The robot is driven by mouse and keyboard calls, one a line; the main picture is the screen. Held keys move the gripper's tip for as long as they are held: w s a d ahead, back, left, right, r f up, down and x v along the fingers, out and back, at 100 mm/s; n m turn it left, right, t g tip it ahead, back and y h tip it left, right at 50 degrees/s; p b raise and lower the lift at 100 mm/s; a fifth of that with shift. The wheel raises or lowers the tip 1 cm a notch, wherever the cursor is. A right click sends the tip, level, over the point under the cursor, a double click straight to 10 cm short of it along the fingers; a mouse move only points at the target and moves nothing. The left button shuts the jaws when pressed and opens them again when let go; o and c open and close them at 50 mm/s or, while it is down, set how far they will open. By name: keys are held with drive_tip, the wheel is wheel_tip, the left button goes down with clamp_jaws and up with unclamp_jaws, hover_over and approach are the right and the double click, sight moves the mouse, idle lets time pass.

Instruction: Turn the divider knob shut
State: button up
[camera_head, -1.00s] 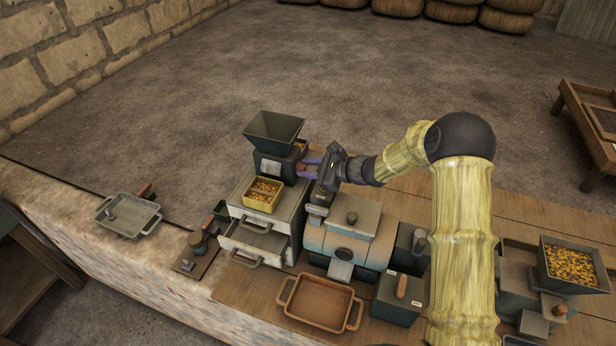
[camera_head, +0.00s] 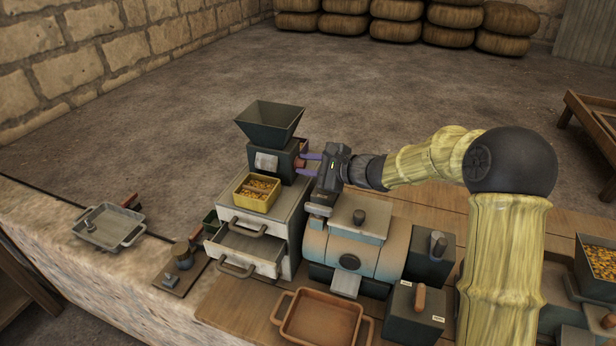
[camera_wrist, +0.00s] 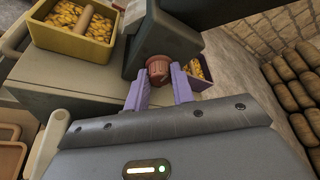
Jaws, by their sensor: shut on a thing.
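The divider is a dark box (camera_head: 268,163) with a flared hopper on top, standing on the grey drawer cabinet (camera_head: 296,217). Its reddish-brown ribbed knob (camera_wrist: 158,72) sticks out from the side facing my gripper. My gripper (camera_wrist: 160,82) has its two purple fingers on either side of the knob, shut on it. In the head view my gripper (camera_head: 305,164) reaches the divider's right side from the right, and the knob is small between the fingers. I cannot tell from these frames how far the knob is turned.
A yellow tray of grain (camera_head: 256,204) sits in front of the divider on the cabinet. Another grain-filled container (camera_wrist: 199,76) shows behind the right finger. An orange-grey drum machine (camera_head: 350,240) stands below my wrist. A brown tray (camera_head: 284,328) lies in front.

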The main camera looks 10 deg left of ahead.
drive_tip(key=shift+f+b, duration=0.1)
drive_tip(key=shift+b, duration=0.45)
drive_tip(key=o, duration=1)
drive_tip(key=shift+d, duration=0.15)
drive_tip(key=b+v, duration=0.1)
drive_tip(key=v, duration=1.6)
drive_tip(key=shift+d, duration=0.15)
